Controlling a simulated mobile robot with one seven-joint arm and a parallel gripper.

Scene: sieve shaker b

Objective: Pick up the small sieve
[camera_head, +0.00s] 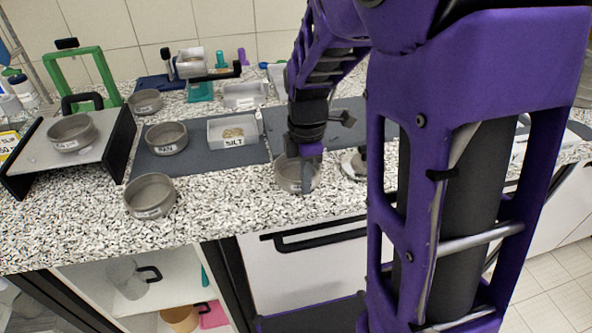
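Several round metal sieves or pans stand on the speckled counter, and I cannot tell by label which is the small sieve. One round sieve (285,178) is at the counter's front middle, directly under my gripper (309,172). My gripper points down, with a finger overlapping that sieve's right side; whether it touches or grips the wall is unclear. Another round sieve (150,197) stands at the front left. A pan marked PAN (167,138) is on the dark mat (200,165). One more sieve (146,101) is behind it, and one (72,132) sits on the shaker plate (40,160).
A white tray marked SILT (220,133) stands on the mat. A green frame (85,75) and a balance-like device (195,65) are at the back. My purple arm hides much of the right counter. Open shelves (120,285) lie below.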

